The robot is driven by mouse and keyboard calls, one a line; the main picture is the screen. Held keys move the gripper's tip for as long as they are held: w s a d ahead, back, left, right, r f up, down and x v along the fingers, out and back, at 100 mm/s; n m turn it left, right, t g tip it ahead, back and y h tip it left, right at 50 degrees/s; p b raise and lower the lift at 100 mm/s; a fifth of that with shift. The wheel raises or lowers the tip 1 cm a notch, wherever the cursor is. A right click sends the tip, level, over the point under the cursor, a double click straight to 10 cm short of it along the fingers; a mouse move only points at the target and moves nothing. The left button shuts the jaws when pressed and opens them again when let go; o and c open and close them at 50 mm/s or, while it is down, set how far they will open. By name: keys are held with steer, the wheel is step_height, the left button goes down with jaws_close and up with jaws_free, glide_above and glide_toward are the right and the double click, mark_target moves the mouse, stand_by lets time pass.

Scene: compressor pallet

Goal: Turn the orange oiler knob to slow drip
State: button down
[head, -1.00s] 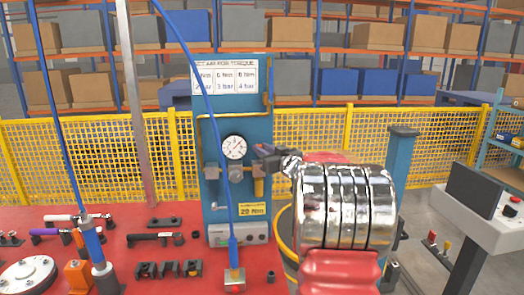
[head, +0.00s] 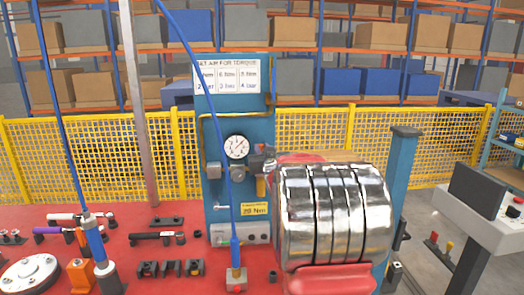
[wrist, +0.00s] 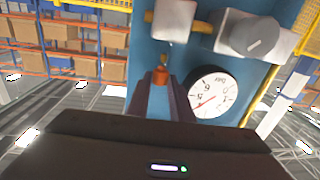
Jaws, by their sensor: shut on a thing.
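The orange oiler knob (wrist: 161,76) shows in the wrist view below a yellow pipe and a light grey block. My gripper (wrist: 161,83) has its two dark fingers on either side of the knob and is shut on it. The knob's turn position cannot be read. The oiler's yellow bowl (head: 261,186) shows on the blue panel (head: 262,130), just left of my arm.
A round pressure gauge (wrist: 210,92) sits close right of my fingers in the wrist view. A grey regulator (wrist: 255,35) is above it. A blue hose (head: 221,120) hangs before the panel. Tools lie on the red pallet (head: 130,262). A yellow fence (head: 310,130) stands behind.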

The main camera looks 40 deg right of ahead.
steer(key=shift+w+a+r+m+g+h, duration=0.1)
steer(key=shift+w+a+m+g+h, duration=0.1)
steer(key=shift+m+g+h, duration=0.65)
steer(key=shift+w+a+m+g+h, duration=0.15)
steer(key=shift+a+m+g+h, duration=0.1)
steer(key=shift+m+g+h, duration=0.6)
steer(key=shift+w+a+r+m+g+h, duration=0.1)
steer(key=shift+w+a+m+g+h, duration=0.1)
steer(key=shift+m+g+h, duration=0.65)
steer(key=c, duration=1.6)
jaws_free()
steer(key=shift+n, duration=0.25)
steer(key=shift+o, duration=0.2)
steer(key=shift+s+f, duration=0.1)
